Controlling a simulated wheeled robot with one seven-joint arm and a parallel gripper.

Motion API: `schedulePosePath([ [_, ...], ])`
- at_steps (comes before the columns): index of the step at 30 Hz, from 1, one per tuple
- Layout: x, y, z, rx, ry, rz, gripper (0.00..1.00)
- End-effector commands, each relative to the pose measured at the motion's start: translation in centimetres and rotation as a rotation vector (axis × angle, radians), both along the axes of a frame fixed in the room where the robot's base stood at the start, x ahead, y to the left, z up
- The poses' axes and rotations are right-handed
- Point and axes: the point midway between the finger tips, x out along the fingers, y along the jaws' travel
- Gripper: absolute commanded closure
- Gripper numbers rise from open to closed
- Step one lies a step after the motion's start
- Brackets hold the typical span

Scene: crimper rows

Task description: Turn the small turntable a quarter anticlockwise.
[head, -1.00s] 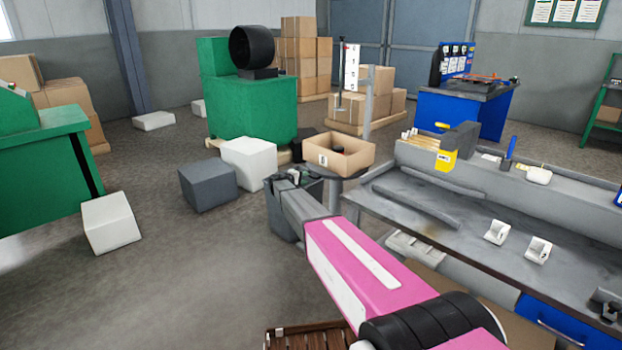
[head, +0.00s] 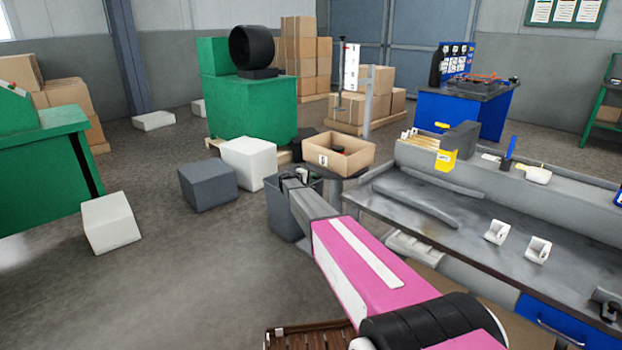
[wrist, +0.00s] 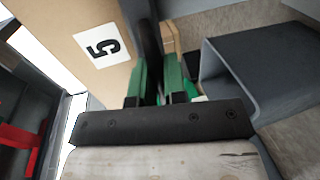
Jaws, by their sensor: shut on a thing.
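The small round dark turntable (head: 352,173) stands left of the grey bench in the head view, mostly covered by the open cardboard box (head: 352,163) above it. The box has a numbered white label; in the wrist view the box (wrist: 75,22) is at upper left, its "5" lying sideways. My gripper (wrist: 155,85) has green fingers close together around a dark bar (wrist: 152,35) beside the box. What the bar joins is hidden. In the head view my arm's far end is left of the box, and the fingers are hard to make out.
A grey bin (head: 283,215) stands on the floor below my arm's end; it also shows at the right of the wrist view (wrist: 265,70). The bench (head: 470,220) with two white brackets lies to the right. Grey and white blocks stand left; floor between is free.

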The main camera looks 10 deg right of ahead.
Motion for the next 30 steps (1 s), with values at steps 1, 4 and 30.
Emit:
schedulePosePath([
  [1,-0.6,-0.5,0.0,0.001,0.000,0.017,1.00],
  [4,-1.9,-1.4,0.1,0.000,0.000,0.077,1.00],
  [30,-5.2,-6.0,0.0,0.000,0.001,0.380,0.81],
])
